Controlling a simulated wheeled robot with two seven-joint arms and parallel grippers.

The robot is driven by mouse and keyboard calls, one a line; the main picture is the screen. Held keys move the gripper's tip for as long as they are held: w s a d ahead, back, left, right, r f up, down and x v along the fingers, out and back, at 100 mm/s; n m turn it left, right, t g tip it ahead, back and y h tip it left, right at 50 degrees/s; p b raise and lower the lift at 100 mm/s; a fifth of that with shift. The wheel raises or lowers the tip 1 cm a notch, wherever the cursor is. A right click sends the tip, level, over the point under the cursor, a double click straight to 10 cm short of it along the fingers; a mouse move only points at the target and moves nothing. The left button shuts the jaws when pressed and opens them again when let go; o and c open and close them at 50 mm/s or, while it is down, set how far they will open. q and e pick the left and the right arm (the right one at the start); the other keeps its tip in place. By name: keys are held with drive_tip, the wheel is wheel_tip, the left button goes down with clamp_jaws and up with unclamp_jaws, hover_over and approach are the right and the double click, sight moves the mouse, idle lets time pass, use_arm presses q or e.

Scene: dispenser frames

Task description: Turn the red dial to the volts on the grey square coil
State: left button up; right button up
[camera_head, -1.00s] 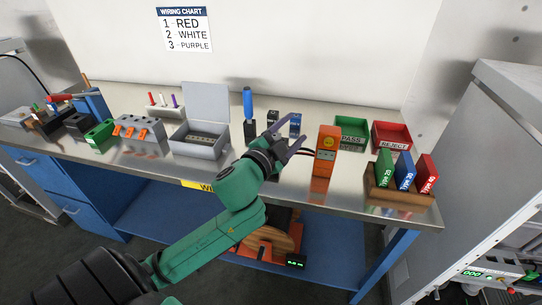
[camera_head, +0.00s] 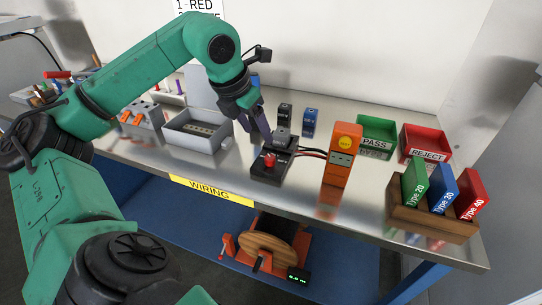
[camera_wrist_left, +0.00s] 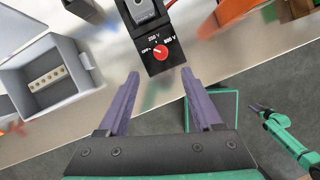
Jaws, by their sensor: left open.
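The red dial (camera_wrist_left: 160,54) sits on the front of a black tester box (camera_head: 268,176). White marks around it read OFF at left, 250 V above and 500 V at right. Its pointer setting is too small to tell. A grey square coil (camera_wrist_left: 147,12) sits on the box behind the dial and also shows in the head view (camera_head: 284,136). I cannot read any voltage on it. My left gripper (camera_wrist_left: 159,84) is open and empty. Its purple fingers point toward the dial, one either side of its line, apart from it.
Red and black wires run from the box to an orange meter (camera_head: 341,158). Black (camera_head: 285,112) and blue (camera_head: 310,122) blocks stand behind. A grey lidded box (camera_head: 192,138) is at left; PASS (camera_head: 377,134) and REJECT (camera_head: 425,143) trays and a wooden rack (camera_head: 433,222) are at right.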

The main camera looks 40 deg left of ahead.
sight(270, 157)
use_arm(q)
drive_tip(key=x, duration=1.1)
drive_tip(key=shift+w+f, duration=0.1)
drive_tip(key=shift+f, duration=0.1)
clamp_jaws()
